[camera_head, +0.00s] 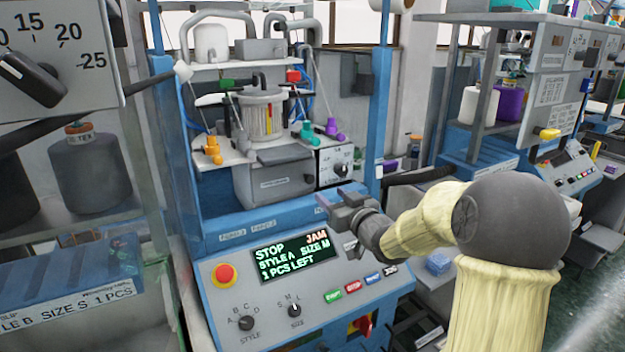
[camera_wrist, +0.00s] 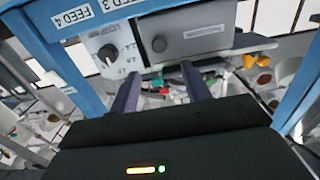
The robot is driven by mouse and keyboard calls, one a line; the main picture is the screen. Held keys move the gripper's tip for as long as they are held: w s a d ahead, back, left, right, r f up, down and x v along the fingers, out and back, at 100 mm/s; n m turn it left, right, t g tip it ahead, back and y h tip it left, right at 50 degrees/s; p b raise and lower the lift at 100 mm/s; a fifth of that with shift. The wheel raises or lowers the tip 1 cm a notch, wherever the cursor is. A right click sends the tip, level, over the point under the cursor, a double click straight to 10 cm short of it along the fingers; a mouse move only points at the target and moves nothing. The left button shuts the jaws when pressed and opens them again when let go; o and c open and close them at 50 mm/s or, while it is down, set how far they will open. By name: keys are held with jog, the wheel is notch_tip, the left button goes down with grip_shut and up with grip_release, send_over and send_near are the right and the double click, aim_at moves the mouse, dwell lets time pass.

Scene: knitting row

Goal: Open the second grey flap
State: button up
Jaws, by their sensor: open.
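A knitting machine with a blue frame (camera_head: 205,165) stands in the middle of the head view. Its grey front panel (camera_head: 275,180) carries a round dark knob and looks closed. This panel also shows in the wrist view (camera_wrist: 205,25), beside a white dial panel (camera_wrist: 108,45). I cannot tell which part is the second grey flap. My gripper (camera_head: 338,200) is over the machine's front blue ledge, right of and nearer than the grey panel. In the wrist view its two fingers (camera_wrist: 158,88) are apart with nothing held between them.
A sloped control panel (camera_head: 225,310) has a red stop button (camera_head: 224,275) and a screen (camera_head: 293,256) reading STOP, with a jam message hard to read. Blue posts (camera_head: 378,90) flank the opening. Coloured yarn carriers (camera_head: 212,150) sit above the grey panel. Another machine (camera_head: 550,100) stands right.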

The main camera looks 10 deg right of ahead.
aim_at(311, 179)
jog(key=p+x, duration=0.1)
jog(key=x, duration=0.8)
jog(key=shift+w+a+p, duration=0.1)
jog(key=shift+w+p, duration=0.15)
jog(key=shift+p, duration=0.05)
jog(key=shift+w+f, duration=0.1)
jog(key=shift+w, duration=0.4)
jog(key=shift+c, duration=0.2)
jog(key=shift+a, duration=0.1)
grip_shut()
